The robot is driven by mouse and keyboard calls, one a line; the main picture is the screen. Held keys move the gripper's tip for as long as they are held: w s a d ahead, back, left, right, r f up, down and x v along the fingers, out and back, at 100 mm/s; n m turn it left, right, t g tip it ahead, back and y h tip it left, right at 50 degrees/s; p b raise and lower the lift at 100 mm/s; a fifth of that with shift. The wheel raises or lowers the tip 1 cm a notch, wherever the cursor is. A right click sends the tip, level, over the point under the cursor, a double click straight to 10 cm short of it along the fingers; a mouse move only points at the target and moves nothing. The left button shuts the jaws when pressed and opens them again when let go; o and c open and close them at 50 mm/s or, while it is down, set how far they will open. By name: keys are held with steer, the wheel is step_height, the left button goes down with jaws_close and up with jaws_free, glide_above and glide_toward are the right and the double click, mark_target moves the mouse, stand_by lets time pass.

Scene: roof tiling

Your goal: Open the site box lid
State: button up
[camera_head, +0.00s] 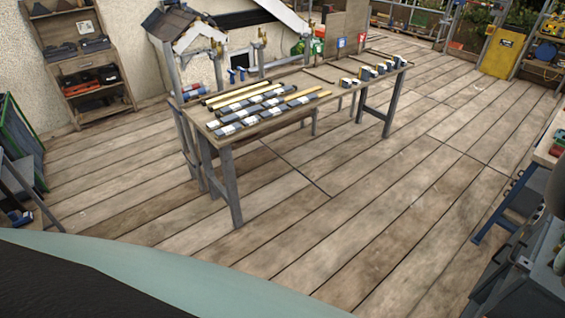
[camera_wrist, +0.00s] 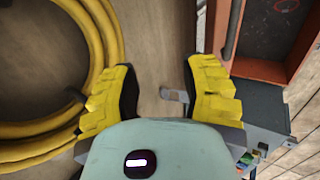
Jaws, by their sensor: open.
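In the wrist view my gripper (camera_wrist: 161,80) is open, its two yellow-padded fingers apart with nothing held between them. A small grey metal piece (camera_wrist: 174,95) shows in the gap, close to the right finger; I cannot tell whether it touches. A dark grey box-like body (camera_wrist: 262,112) lies right of the right finger, partly hidden by it. I cannot tell for sure whether it is the site box, and no lid can be made out clearly. My gripper is not seen in the head view.
In the wrist view a coiled yellow hose (camera_wrist: 108,35) lies at left and an orange-red tray (camera_wrist: 303,62) at upper right. In the head view a worktable (camera_head: 290,92) carries several tiles, a shelf (camera_head: 82,62) stands at left, and the plank floor (camera_head: 400,200) is largely clear.

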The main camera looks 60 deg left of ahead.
steer(key=shift+a+r+p, duration=0.2)
steer(key=shift+r+p, duration=0.9)
steer(key=shift+r, duration=0.15)
step_height(320, 180, up, 10)
stand_by(0.4)
steer(key=shift+d, duration=0.15)
stand_by(0.3)
